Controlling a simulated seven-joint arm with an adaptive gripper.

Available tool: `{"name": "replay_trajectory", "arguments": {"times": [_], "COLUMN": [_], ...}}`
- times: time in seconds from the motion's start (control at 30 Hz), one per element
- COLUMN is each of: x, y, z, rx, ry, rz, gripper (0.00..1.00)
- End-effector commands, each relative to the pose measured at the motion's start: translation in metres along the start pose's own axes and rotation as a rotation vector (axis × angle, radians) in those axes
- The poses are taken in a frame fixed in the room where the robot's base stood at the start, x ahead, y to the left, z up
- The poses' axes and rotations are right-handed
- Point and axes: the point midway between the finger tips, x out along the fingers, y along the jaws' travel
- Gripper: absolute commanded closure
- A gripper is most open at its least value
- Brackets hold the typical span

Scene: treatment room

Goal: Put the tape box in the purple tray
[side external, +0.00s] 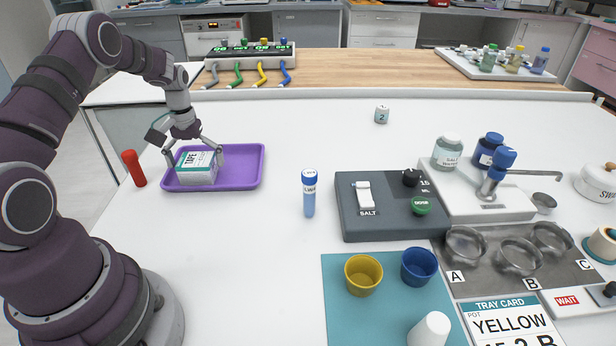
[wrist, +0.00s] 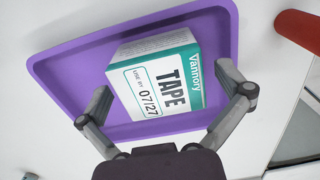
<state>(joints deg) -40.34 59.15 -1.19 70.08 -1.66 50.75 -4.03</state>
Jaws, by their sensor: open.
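The tape box (side external: 197,168) is a white and teal box inside the purple tray (side external: 243,180) at the left of the table. In the wrist view the tape box (wrist: 158,85) shows its "TAPE" label, and the purple tray (wrist: 62,65) surrounds it. My gripper (side external: 194,158) is above the tray with its fingers spread on either side of the box. In the wrist view my gripper (wrist: 165,105) is open, with gaps between the fingers and the box. The underside of the box is hidden, so its contact with the tray floor cannot be seen directly.
A red cylinder (side external: 134,168) stands just left of the tray. A blue-capped tube (side external: 309,193) stands to the right, before a dark grey salt unit (side external: 390,226). The white table between the tray and the tube is clear.

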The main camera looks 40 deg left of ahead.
Motion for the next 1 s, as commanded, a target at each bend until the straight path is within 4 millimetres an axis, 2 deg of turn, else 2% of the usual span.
{"name": "replay_trajectory", "arguments": {"times": [0.17,0.4,0.6,0.7,0.77,0.87,1.0], "x": [-0.029,-0.091,-0.119,-0.133,-0.148,-0.178,-0.205], "y": [0.000,0.000,0.000,0.010,0.025,0.054,0.083], "z": [-0.001,-0.001,0.000,0.006,0.016,0.048,0.111], "rx": [0.000,0.000,0.001,0.037,0.091,0.223,0.425], "ry": [0.007,0.008,0.003,0.024,0.058,0.138,0.262], "rz": [0.001,0.001,0.000,0.002,0.006,0.022,0.065], "gripper": [0.00,0.00,0.00,0.00,0.00,0.00,0.00]}}
